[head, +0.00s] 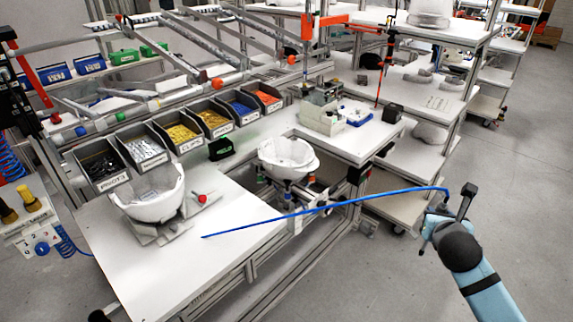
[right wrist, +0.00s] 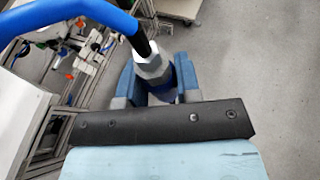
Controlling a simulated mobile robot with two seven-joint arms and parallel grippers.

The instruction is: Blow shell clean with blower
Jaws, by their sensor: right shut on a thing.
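My right gripper (head: 432,224) is out over the floor, right of the worktable, well apart from both shells. It is shut on the blower, whose grey fitting (right wrist: 152,70) sits between the blue fingers in the right wrist view. A long blue hose (head: 330,203) arcs from it leftward, and its far end appears over the worktable. One white helmet shell (head: 148,198) rests open side up on a stand at the table's left. A second white shell (head: 287,154) sits on a fixture near the middle. My left gripper is not in view.
Labelled bins (head: 182,135) of small parts line the back of the white worktable (head: 185,268). Shelving (head: 440,80) with more shells stands behind at the right. The grey floor around my right arm is clear.

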